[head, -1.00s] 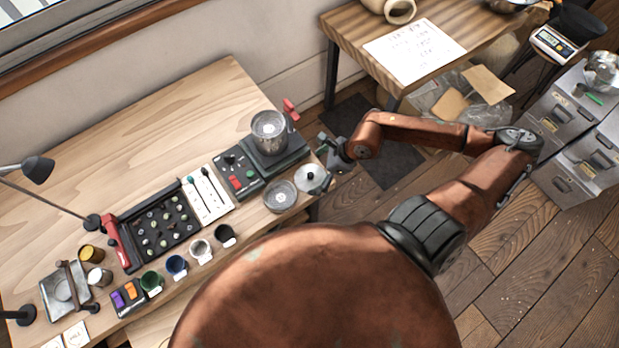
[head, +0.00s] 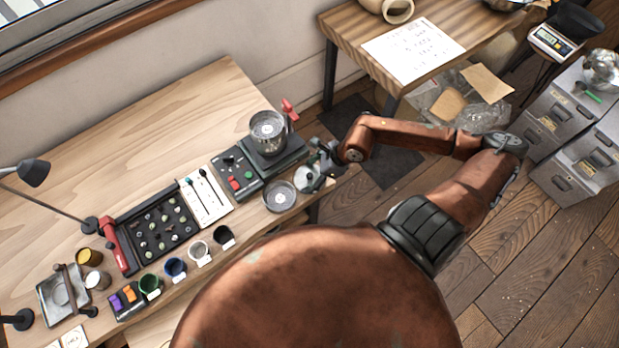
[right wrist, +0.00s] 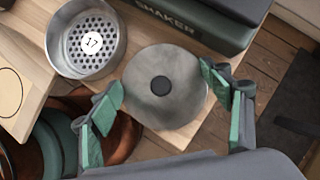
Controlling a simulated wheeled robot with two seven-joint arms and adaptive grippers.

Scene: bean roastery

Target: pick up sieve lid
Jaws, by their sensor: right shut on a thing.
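The sieve lid, a round grey metal disc with a black knob, lies at the right end of the workbench in the head view (head: 306,180). In the right wrist view the lid (right wrist: 160,103) sits between the two green-padded fingers of my right gripper (right wrist: 162,85), which touch its rim on opposite sides. My right gripper (head: 322,163) is shut on the lid in the head view, partly covering it. I cannot tell whether the lid is clear of the bench. My left gripper is not in view.
A sieve marked 17 (right wrist: 92,43) stands close beside the lid. The shaker (head: 281,158) with a metal sieve (head: 267,127) on it stands just behind. The bench edge (head: 307,203) is close by. A bean tray (head: 150,231) and several cups stand further left.

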